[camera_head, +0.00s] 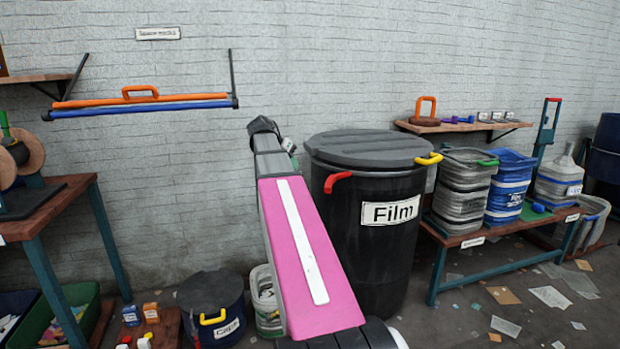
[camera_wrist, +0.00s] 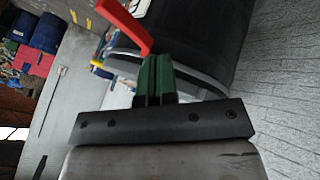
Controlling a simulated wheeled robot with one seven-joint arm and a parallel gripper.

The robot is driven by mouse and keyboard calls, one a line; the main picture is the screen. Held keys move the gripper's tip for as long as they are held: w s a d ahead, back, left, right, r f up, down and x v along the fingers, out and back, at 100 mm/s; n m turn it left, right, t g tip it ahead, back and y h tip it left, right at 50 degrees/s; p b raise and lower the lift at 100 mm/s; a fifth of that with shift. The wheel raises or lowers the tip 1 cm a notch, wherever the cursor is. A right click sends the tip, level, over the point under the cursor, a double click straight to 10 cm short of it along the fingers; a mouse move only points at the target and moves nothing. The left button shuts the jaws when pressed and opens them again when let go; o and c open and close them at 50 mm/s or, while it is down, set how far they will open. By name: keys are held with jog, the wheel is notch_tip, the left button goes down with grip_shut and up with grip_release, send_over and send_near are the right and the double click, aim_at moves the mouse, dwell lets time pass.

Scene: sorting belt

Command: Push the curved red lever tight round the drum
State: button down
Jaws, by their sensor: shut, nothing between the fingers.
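The big black drum (camera_head: 385,245) labelled "Film" stands upright with a grey lid (camera_head: 370,147) on top. The curved red lever (camera_head: 338,179) is on the drum's near left side, just below the lid, with one end standing out from the wall. In the wrist view the red lever (camera_wrist: 126,24) slants down from the top, and its lower end is close to my fingertips. My gripper (camera_wrist: 154,62) has green fingers shut together with nothing between them, beside the lid's rim. I cannot tell whether they touch the lever. In the head view my fingers are hard to make out.
A yellow handle (camera_head: 429,159) sits on the drum's right rim. A bench (camera_head: 505,238) with bins stands right of the drum. A wooden bench (camera_head: 50,205) is at far left.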

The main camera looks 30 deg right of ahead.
jog(key=s+d+f, duration=0.4)
jog(key=d+f, duration=0.3)
jog(key=d, duration=0.1)
jog(key=shift+d, duration=0.3)
jog(key=shift+f, duration=0.1)
